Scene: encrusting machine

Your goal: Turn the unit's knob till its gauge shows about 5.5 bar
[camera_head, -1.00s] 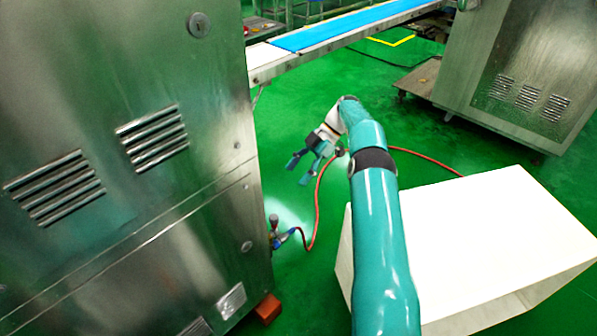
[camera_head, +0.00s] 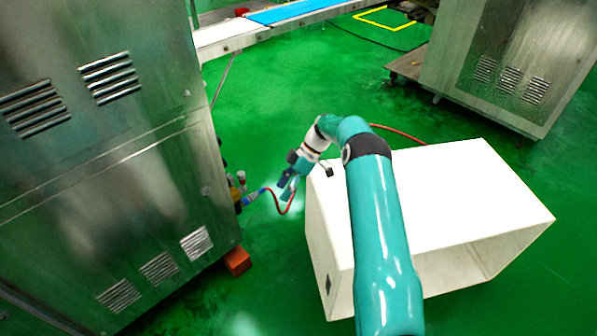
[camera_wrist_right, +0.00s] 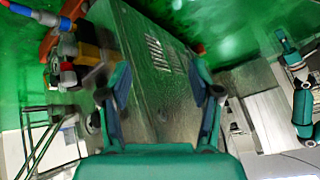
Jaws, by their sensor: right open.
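The unit (camera_head: 240,191) is a small air fitting with upright knob-like parts on the right side of the steel machine. A blue connector (camera_head: 253,195) and red hose join it. In the right wrist view the unit (camera_wrist_right: 84,52) is at upper left, with yellow and black blocks and red and grey ends. I cannot make out a gauge reading. My right gripper (camera_head: 287,186) is open and empty, right of the unit and apart from it. Its spread fingers show in the wrist view (camera_wrist_right: 161,94). What seems my left gripper (camera_wrist_right: 284,42) is small at the wrist view's right; its jaws are unclear.
The steel machine (camera_head: 110,160) stands close on the left. A white box-like stand (camera_head: 430,195) is under and beside my right arm. The red hose (camera_head: 400,134) also shows behind that arm. A conveyor with a blue belt (camera_head: 300,10) crosses behind. Green floor is open between.

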